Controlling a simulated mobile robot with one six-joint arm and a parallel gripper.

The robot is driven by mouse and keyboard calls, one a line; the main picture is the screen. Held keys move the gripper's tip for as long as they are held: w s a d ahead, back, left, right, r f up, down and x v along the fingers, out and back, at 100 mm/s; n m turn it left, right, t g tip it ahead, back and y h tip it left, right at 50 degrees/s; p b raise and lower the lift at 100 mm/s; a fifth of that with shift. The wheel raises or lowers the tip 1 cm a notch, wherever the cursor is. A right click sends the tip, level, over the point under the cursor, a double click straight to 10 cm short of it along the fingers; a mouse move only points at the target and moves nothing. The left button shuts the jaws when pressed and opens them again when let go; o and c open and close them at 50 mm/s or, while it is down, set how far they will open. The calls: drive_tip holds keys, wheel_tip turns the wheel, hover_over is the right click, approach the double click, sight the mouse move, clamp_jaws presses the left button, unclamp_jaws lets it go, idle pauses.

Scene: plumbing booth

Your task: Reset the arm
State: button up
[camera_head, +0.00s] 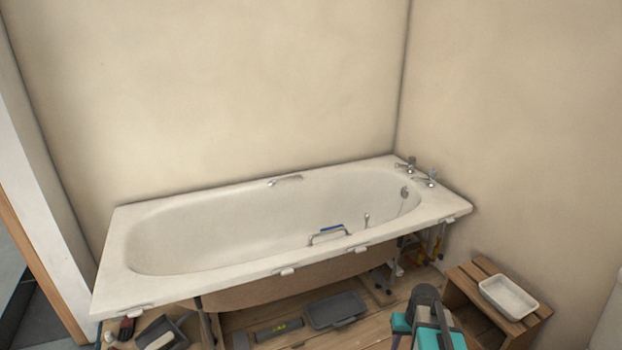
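Part of what looks like my own arm, dark grey with teal pieces, shows at the bottom edge of the head view, right of centre. It stands in front of the white bathtub (240,225) and left of a wooden crate (478,328). No fingertips can be made out, so my gripper is not seen. Nothing held by the arm shows.
The tub has taps (430,177) at its right end, with pipes (438,240) below. A white tray (533,309) sits on the crate. A grey toolbox or tray (336,309), a level (279,328) and a dustpan-like item (163,333) lie low in front.

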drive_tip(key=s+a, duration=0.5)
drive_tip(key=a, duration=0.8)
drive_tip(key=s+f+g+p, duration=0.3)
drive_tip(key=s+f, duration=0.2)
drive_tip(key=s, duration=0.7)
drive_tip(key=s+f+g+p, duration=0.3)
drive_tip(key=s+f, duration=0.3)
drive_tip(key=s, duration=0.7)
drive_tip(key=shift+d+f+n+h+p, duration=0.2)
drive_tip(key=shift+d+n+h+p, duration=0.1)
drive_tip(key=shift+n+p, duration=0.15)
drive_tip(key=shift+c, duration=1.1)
